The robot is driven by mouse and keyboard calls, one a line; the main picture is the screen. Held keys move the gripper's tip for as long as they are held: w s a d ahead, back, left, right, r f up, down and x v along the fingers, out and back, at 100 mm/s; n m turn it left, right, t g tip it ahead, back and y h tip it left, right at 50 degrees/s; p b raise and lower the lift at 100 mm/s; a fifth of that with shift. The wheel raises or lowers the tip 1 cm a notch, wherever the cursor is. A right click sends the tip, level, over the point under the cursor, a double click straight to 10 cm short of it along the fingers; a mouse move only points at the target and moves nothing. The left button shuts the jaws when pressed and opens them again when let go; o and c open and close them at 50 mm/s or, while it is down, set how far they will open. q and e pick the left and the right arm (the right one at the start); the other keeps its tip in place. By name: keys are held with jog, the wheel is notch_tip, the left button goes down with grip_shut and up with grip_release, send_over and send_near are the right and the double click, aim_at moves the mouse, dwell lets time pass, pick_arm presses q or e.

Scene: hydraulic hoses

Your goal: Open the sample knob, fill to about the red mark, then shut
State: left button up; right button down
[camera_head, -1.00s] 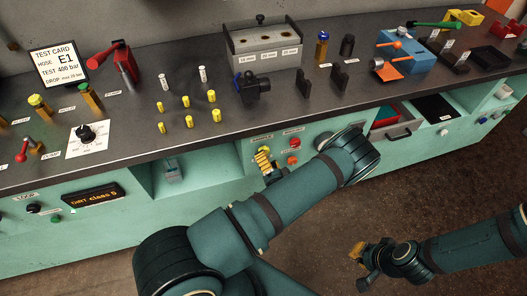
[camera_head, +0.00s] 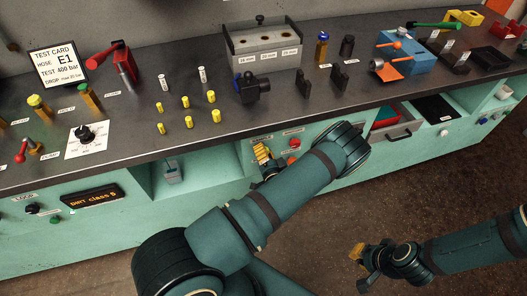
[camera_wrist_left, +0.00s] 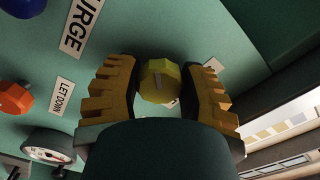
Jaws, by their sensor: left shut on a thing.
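A faceted yellow knob (camera_wrist_left: 158,82) on the green panel sits between the yellow fingers of my left gripper (camera_wrist_left: 160,76) in the left wrist view. The fingers are closed on it from both sides. Its label is mostly hidden behind the right finger. In the head view my left gripper (camera_head: 263,154) is at the cabinet front and covers the knob. A small grey container (camera_head: 173,172) stands in the open recess left of it; no red mark or fill level can be made out. My right gripper (camera_head: 358,254) hangs over the floor, away from the cabinet; its opening is unclear.
A red knob (camera_head: 294,143) is right of my left gripper. The wrist view shows an orange knob (camera_wrist_left: 13,98), a gauge (camera_wrist_left: 47,145) and labels PURGE (camera_wrist_left: 80,27) and LET DOWN (camera_wrist_left: 62,96). A lit display (camera_head: 93,197) reads a dirt class. An open drawer (camera_head: 395,132) juts out at right.

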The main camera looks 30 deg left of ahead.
pick_arm(q)
jog(key=shift+f+n, duration=0.1)
jog(key=shift+n, duration=0.2)
jog(key=n+b, duration=0.2)
jog(key=n, duration=0.1)
jog(key=shift+s+f+n, duration=0.1)
jog(key=shift+n, duration=0.2)
jog(key=n+b, duration=0.1)
jog(key=n, duration=0.3)
jog(key=shift+n+b, duration=0.3)
jog(key=shift+n, duration=0.1)
dwell(0.3)
jog(key=o, duration=1.2)
jog(key=shift+s+d, duration=0.1)
jog(key=shift+d, duration=0.1)
jog(key=v, duration=1.1)
jog(key=shift+s+d, duration=0.2)
jog(key=shift+d, duration=0.05)
